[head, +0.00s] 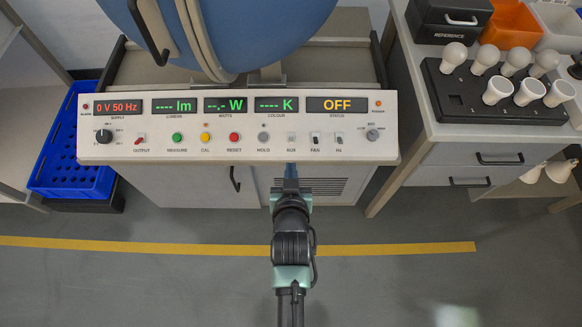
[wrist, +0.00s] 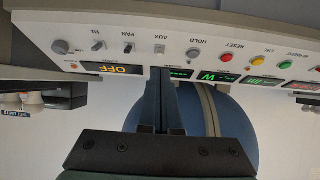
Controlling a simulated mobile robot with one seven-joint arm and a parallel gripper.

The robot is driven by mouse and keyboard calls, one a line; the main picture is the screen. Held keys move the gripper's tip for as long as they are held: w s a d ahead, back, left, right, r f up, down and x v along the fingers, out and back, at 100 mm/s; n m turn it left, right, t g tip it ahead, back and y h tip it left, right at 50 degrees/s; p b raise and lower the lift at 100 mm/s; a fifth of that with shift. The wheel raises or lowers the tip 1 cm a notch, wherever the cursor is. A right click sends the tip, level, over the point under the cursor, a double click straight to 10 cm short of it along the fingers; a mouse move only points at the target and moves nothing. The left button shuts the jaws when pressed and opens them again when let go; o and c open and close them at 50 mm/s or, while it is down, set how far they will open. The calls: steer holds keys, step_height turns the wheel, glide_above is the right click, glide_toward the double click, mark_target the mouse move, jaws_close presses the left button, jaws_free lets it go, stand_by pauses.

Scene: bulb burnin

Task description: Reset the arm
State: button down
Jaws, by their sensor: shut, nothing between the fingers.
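My arm reaches forward from the bottom of the head view to the front of the white control panel (head: 240,149). My gripper (head: 291,172) is at the panel's lower edge, below the HOLD and AUX controls. In the wrist view, which is upside down, my gripper's dark fingers (wrist: 168,74) are together and empty, in front of the panel. I cannot tell whether they touch it. The panel's displays read "0 V 50 Hz", dashes for lm, W and K, and OFF (head: 337,105). The red RESET button (head: 234,137) is left of the gripper.
A large blue sphere (head: 230,30) stands behind the panel. A blue crate (head: 70,175) is at left. At right, a counter (head: 440,130) carries a black bulb tray (head: 450,97) with several white bulbs. The floor in front is clear, with a yellow line (head: 150,244).

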steer(key=shift+f, duration=0.1)
stand_by(0.5)
steer(key=w+r+t+p, duration=0.1)
steer(key=w+r+t, duration=0.15)
steer(key=r, duration=1.05)
steer(key=w+r+t+p, duration=0.2)
steer(key=w+r, duration=0.2)
steer(key=r, duration=0.9)
steer(key=w+r+t+p, duration=0.1)
steer(key=w+r+t, duration=0.2)
steer(key=r, duration=1.1)
steer(key=s+r+t+p, duration=0.1)
steer(key=s+r, duration=0.4)
steer(key=r, duration=0.6)
steer(key=s+r+t+p, duration=0.1)
steer(key=s+r+t, duration=0.3)
steer(key=r, duration=0.8)
steer(key=s+r+t+p, duration=0.1)
steer(key=s+r+t, duration=0.2)
steer(key=s+r, duration=0.4)
step_height(320, 180, up, 5)
steer(key=shift+s, duration=0.3)
